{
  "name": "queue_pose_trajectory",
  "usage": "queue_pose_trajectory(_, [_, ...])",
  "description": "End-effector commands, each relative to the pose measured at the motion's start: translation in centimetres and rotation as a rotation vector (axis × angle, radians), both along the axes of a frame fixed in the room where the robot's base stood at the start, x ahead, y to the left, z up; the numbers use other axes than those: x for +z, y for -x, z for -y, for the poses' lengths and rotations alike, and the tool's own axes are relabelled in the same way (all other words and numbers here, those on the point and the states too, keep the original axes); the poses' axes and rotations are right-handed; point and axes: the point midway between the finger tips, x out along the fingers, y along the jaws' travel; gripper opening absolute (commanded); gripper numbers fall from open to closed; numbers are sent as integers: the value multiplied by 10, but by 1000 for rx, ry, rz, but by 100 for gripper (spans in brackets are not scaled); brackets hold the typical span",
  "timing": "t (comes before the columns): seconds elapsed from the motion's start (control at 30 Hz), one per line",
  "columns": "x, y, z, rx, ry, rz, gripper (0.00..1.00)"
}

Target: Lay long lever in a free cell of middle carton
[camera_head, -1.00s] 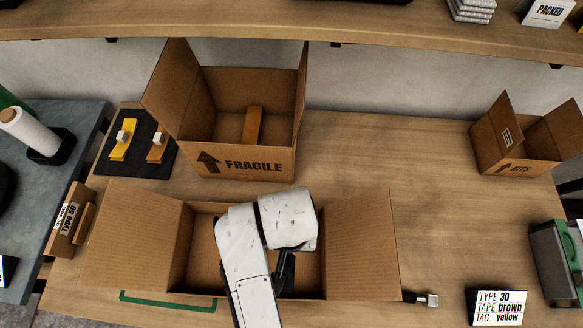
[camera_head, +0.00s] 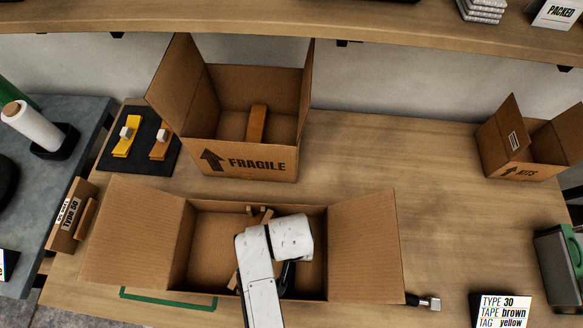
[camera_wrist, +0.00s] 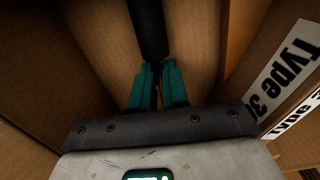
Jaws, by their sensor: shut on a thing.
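A large open carton (camera_head: 361,245) stands at the front of the bench with its side flaps spread. Brown upright pieces (camera_head: 260,214), perhaps dividers, show inside it. My gripper (camera_wrist: 158,68) is down inside this carton, mostly hidden by my white wrist in the head view. Its teal fingers are shut on a black rod, seemingly the long lever (camera_wrist: 149,25), in the wrist view. The far end of the rod is out of the picture. Cardboard walls lie close on both sides of the gripper. I cannot tell which cell the rod is over or whether it touches the bottom.
A FRAGILE carton (camera_head: 256,163) stands behind, with an orange piece inside. A KITS carton (camera_head: 520,170) is at the right. A black mat (camera_head: 140,142) with two levers lies left. A dark tool with a metal end (camera_head: 430,303) lies right of the front carton.

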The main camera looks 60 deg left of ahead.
Motion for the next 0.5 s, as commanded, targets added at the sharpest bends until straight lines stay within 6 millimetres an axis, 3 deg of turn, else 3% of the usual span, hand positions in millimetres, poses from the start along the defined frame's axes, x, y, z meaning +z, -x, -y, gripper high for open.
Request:
queue_pose_trajectory(0.23, [-2, -1, 0, -1, -1, 1, 0])
queue_pose_trajectory(0.27, [-2, 0, 0, -1, 0, 0, 15])
queue_pose_trajectory(0.5, [-2, 0, 0, -1, 0, 0, 38])
